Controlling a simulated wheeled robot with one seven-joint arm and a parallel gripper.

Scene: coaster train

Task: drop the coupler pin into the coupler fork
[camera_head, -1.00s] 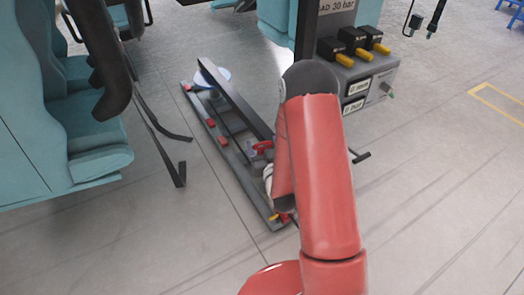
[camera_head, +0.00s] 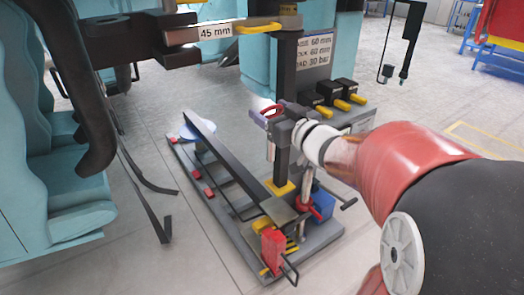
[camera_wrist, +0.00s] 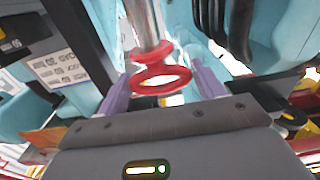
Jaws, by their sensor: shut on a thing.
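The coupler pin is a silver rod (camera_head: 271,150) with a red ring handle (camera_head: 266,113) at its top. My gripper (camera_head: 276,121) is shut on it near the ring, and the rod hangs roughly upright above the floor stand. In the wrist view the red ring (camera_wrist: 162,82) sits between my two purple fingers (camera_wrist: 160,85), with the silver rod (camera_wrist: 144,22) beyond. A dark coupler (camera_head: 128,42) projects from the left at the top of the head view, at a block labelled 45 mm (camera_head: 215,31). I cannot make out its fork opening or hole.
The grey floor stand (camera_head: 225,215) holds a long dark bar, red parts and a blue box (camera_head: 322,203). Teal car seats (camera_head: 75,190) stand left.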

